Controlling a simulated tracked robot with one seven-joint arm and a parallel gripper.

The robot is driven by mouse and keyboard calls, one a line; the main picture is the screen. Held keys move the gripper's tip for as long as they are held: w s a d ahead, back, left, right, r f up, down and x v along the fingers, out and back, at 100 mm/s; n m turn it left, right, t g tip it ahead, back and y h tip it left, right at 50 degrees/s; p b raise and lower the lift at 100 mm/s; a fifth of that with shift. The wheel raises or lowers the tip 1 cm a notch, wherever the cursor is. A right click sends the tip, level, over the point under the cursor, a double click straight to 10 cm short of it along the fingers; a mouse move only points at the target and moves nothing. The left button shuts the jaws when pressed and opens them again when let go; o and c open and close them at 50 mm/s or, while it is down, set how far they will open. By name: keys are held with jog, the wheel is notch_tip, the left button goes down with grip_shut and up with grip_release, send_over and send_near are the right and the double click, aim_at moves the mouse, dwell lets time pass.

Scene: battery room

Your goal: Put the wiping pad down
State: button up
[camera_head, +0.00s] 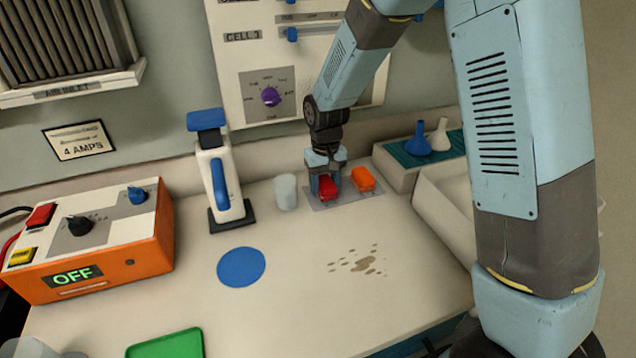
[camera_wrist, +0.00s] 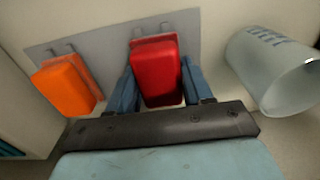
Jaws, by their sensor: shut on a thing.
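A red block-shaped pad (camera_head: 327,189) stands on a flat grey plate (camera_head: 345,199) at the back of the bench. My gripper (camera_head: 325,180) points down and is shut on the red pad. In the wrist view, the red pad (camera_wrist: 156,72) sits between the two blue fingers of my gripper (camera_wrist: 160,88). It appears to be over or on the grey plate (camera_wrist: 108,48); contact with the plate cannot be told. An orange pad (camera_head: 363,179) of similar shape is beside it on the plate, and the orange pad (camera_wrist: 66,86) also shows in the wrist view.
A translucent cup (camera_head: 286,192) stands just left of my gripper. A white-and-blue device (camera_head: 222,185) is further left. A tray with funnels (camera_head: 415,152) is to the right.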

aim_at(325, 180)
jog(key=shift+f, duration=0.2)
jog(key=o, duration=1)
notch_tip(325, 180, up, 12)
jog(key=shift+r, duration=0.25)
